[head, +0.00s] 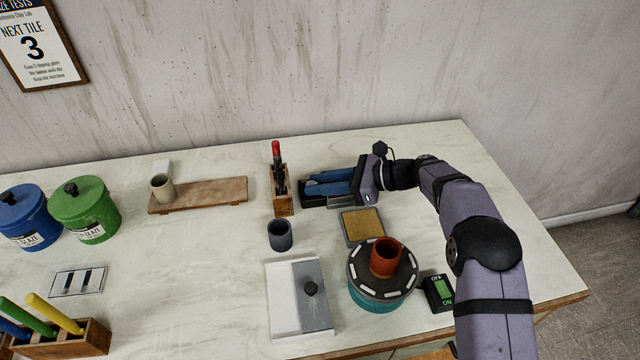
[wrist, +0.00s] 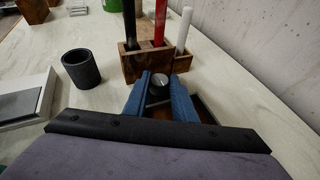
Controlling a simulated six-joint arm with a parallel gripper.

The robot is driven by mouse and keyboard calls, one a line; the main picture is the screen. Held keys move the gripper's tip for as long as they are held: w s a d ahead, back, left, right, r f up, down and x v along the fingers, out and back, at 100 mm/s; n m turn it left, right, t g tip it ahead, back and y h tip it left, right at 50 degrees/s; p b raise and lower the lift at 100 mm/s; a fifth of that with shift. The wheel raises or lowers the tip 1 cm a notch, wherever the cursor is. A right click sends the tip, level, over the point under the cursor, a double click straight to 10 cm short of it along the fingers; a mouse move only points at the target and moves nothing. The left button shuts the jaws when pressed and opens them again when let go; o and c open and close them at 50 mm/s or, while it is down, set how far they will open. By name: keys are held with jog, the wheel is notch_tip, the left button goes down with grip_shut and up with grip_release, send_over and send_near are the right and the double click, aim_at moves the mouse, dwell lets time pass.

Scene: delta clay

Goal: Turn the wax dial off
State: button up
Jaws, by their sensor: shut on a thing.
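My gripper (head: 312,184) reaches left over a low dark unit (head: 347,202) near the back of the table. In the wrist view its two blue fingers (wrist: 160,88) stand one on each side of a round dark knob, the wax dial (wrist: 159,86). The fingers are shut on the dial. A light mark shows on its top face, but its exact setting is too small to read. The fingers hide the dial in the head view. Part of the unit's brown inside shows beside the right finger in the wrist view.
A wooden holder (head: 284,204) with upright tools stands just past the fingertips. A dark cup (head: 280,236), a tan sponge tray (head: 363,226), a wheel (head: 383,271) with an orange pot (head: 386,257), and a green-lit on/off switch (head: 438,292) stand nearer the front.

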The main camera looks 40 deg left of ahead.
jog(key=shift+w+a+r+n+g, duration=0.1)
jog(key=shift+r+n+g, duration=0.05)
jog(key=shift+n+g, duration=0.5)
jog(key=o, duration=0.8)
jog(key=shift+c, duration=0.2)
jog(key=shift+b+v, duration=1.05)
jog(key=shift+v, duration=2.65)
jog(key=shift+a+r, duration=0.1)
